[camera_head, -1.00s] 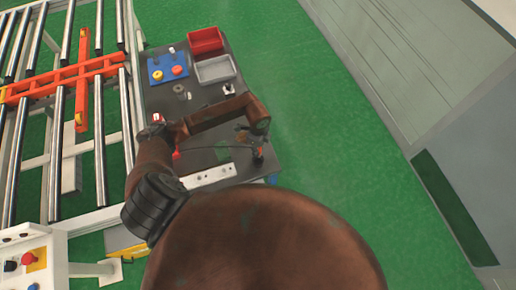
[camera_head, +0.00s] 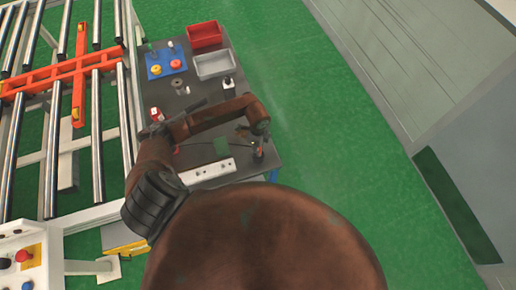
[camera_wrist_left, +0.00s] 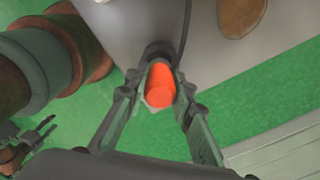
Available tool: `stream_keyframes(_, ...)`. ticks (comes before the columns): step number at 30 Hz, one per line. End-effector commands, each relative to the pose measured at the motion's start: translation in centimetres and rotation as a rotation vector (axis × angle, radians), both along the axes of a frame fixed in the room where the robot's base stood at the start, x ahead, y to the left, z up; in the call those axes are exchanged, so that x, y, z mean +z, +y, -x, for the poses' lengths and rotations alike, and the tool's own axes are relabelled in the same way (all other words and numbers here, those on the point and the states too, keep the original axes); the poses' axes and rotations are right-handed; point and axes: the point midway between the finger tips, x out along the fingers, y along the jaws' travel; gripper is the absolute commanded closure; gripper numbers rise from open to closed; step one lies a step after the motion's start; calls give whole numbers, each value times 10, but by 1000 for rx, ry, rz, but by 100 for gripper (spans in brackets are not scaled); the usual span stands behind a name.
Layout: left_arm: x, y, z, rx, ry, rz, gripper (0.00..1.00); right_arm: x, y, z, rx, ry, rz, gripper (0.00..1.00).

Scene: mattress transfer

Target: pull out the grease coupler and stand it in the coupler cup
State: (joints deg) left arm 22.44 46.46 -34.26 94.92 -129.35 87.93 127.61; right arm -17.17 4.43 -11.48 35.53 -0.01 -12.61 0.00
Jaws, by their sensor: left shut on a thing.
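My left gripper (camera_head: 258,147) is near the right edge of the dark table (camera_head: 252,170). In the left wrist view the same gripper (camera_wrist_left: 160,103) is shut on an orange-red piece, which I take to be the grease coupler (camera_wrist_left: 174,90). A dark collar and a dark hose show at its far end. Whether the collar is part of the coupler or a holder around it, I cannot tell. A small black and white holder (camera_head: 228,84) stands below the grey bin; I cannot tell whether it is the coupler cup. My right gripper (camera_wrist_left: 36,133) shows small in the left wrist view, fingers apart.
A red bin (camera_head: 204,33) and a grey bin (camera_head: 213,65) stand at the table's far end. A blue board (camera_head: 155,62) with yellow and orange rings lies beside them. A pale bar (camera_head: 206,172) lies along the near edge. A roller conveyor (camera_head: 97,120) stands left; green floor is clear right.

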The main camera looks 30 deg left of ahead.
Motion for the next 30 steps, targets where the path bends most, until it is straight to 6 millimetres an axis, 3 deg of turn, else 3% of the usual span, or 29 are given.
stream_keyframes(30, 0, 0, 0, 0, 0, 0, 100, 5, -5, 1, 0, 0, 5, 58)
